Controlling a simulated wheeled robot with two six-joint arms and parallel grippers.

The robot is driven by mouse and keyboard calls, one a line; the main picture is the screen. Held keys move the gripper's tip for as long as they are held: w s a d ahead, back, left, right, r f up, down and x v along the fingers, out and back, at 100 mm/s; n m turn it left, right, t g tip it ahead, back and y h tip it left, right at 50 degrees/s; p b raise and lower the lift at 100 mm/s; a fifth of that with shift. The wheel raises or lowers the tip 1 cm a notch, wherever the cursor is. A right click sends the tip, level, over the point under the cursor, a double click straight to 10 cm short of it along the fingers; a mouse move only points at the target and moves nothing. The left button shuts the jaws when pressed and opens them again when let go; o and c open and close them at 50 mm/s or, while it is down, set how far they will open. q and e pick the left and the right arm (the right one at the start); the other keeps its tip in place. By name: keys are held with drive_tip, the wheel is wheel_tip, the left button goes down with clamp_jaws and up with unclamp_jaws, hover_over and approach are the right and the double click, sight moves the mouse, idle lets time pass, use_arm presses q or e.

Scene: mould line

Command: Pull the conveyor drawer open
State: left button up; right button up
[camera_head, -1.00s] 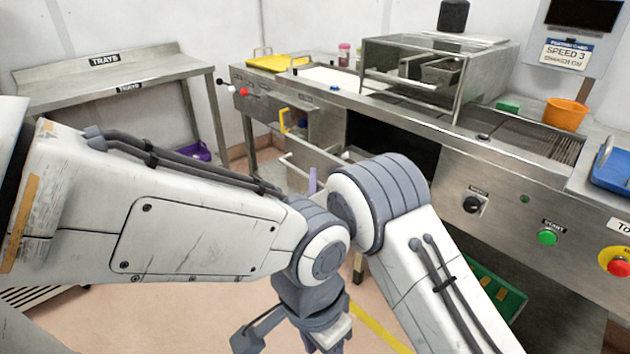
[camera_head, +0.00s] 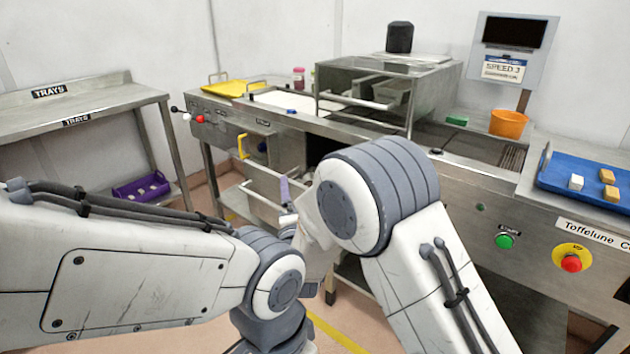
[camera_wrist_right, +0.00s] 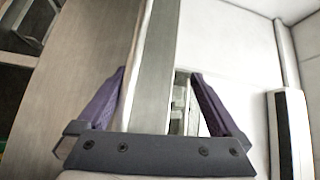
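The conveyor machine (camera_head: 330,125) is a steel line along the back wall. Below its left part, pale bars (camera_head: 265,172) stick out at the open bay, apparently the drawer's handle or frame; my arm hides much of it. My right gripper shows there as a purple finger (camera_head: 285,189) close to the bars. In the right wrist view my right gripper (camera_wrist_right: 158,85) has its two purple fingers apart, with a long grey metal bar (camera_wrist_right: 155,62) running between them; a gap shows at the right finger. My left arm is low at the front, its gripper below the picture.
A yellow handle (camera_head: 242,147) is on the panel left of the bay. A trays table (camera_head: 85,104) stands left, with a purple tray (camera_head: 140,188) below. A blue tray (camera_head: 560,171) and orange bowl (camera_head: 508,124) sit on the machine's right part.

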use_arm(q)
drive_tip(key=shift+d+r, duration=0.2)
drive_tip(key=shift+r, duration=0.2)
use_arm(e)
drive_tip(key=s+d+r+t, duration=0.1)
drive_tip(key=d+r, duration=0.6)
drive_tip(key=r, duration=0.1)
drive_tip(key=shift+s+d+m+h, duration=0.3)
drive_tip(key=shift+s+d+h, duration=0.1)
drive_tip(key=shift+r, duration=0.1)
drive_tip(key=f+g, duration=0.1)
drive_tip(key=f, duration=0.1)
drive_tip(key=f+g, duration=0.1)
drive_tip(key=f, duration=0.2)
drive_tip(key=f+g, duration=0.1)
drive_tip(key=f, duration=0.1)
drive_tip(key=shift+s+a+f, duration=0.2)
drive_tip(key=shift+s+a, duration=0.2)
drive_tip(key=shift+c, duration=0.7)
use_arm(q)
wheel_tip(320, 180, down, 16)
drive_tip(key=b, duration=1.6)
drive_tip(key=shift+s+f, duration=0.2)
use_arm(e)
drive_tip(key=s+d+f, duration=0.2)
drive_tip(key=s, duration=1)
drive_tip(key=shift+f, duration=0.25)
